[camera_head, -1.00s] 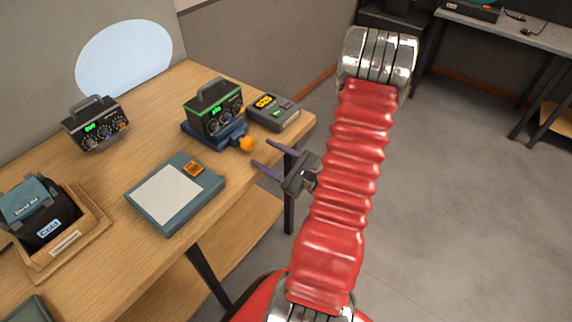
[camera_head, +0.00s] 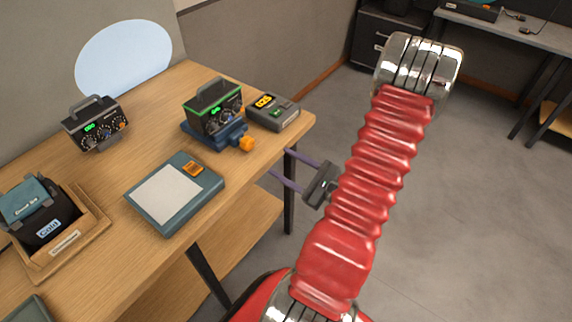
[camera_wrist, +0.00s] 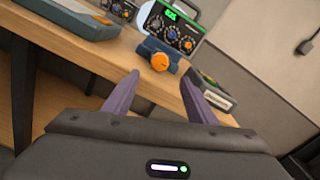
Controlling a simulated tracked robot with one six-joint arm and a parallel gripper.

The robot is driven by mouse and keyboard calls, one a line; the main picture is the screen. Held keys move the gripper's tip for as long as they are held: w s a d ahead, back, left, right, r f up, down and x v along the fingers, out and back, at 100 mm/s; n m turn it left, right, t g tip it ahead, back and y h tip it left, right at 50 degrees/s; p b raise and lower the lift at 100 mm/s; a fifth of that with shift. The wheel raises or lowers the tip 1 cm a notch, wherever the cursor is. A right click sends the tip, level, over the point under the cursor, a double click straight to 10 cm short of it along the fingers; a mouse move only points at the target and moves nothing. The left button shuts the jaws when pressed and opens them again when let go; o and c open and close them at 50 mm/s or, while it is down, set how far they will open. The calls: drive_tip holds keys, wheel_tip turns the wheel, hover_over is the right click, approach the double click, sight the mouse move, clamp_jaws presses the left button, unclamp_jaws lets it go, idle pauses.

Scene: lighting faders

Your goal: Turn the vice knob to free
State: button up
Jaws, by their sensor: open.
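The blue vice (camera_head: 220,136) sits near the right end of the wooden table and holds a green-trimmed box with a handle and dials (camera_head: 214,108). Its orange knob (camera_head: 247,144) faces the table's front edge. In the wrist view the orange knob (camera_wrist: 160,62) shows on the blue vice (camera_wrist: 150,47), just beyond and between the fingertips. My gripper (camera_head: 294,164) is open and empty, off the table's front edge, to the right of and apart from the knob. Its two purple fingers (camera_wrist: 162,80) point toward the vice in the wrist view.
A grey meter with a yellow display (camera_head: 275,113) stands just right of the vice. A blue scale-like plate (camera_head: 168,195), a second dial box (camera_head: 97,127) and a wooden tray (camera_head: 97,222) lie farther left. Floor is clear to the right.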

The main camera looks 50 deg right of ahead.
drive_tip(key=w+a+r+n+g+y, duration=0.3)
drive_tip(key=a+n+y, duration=0.25)
drive_tip(key=a, duration=0.35)
drive_tip(key=w+a+r+n+g+y, duration=0.2)
drive_tip(key=a+r+n+g+y, duration=0.15)
drive_tip(key=a+n, duration=0.4)
drive_tip(key=s+a+r+n+g+h, duration=0.1)
drive_tip(key=s+a+n+g, duration=0.2)
drive_tip(key=a+n+g, duration=0.3)
drive_tip(key=s+a+r+n+g+h, duration=0.2)
drive_tip(key=s+a+n+g, duration=0.15)
drive_tip(key=a, duration=0.45)
wheel_tip(320, 180, up, 10)
drive_tip(key=a+n+t+h, duration=0.1)
drive_tip(key=n+t+h, duration=0.2)
drive_tip(key=n+h, duration=0.3)
drive_tip(key=n, duration=0.3)
drive_tip(key=shift+a+t+h, duration=0.15)
drive_tip(key=shift+t+h, duration=0.15)
drive_tip(key=shift+c, duration=0.6)
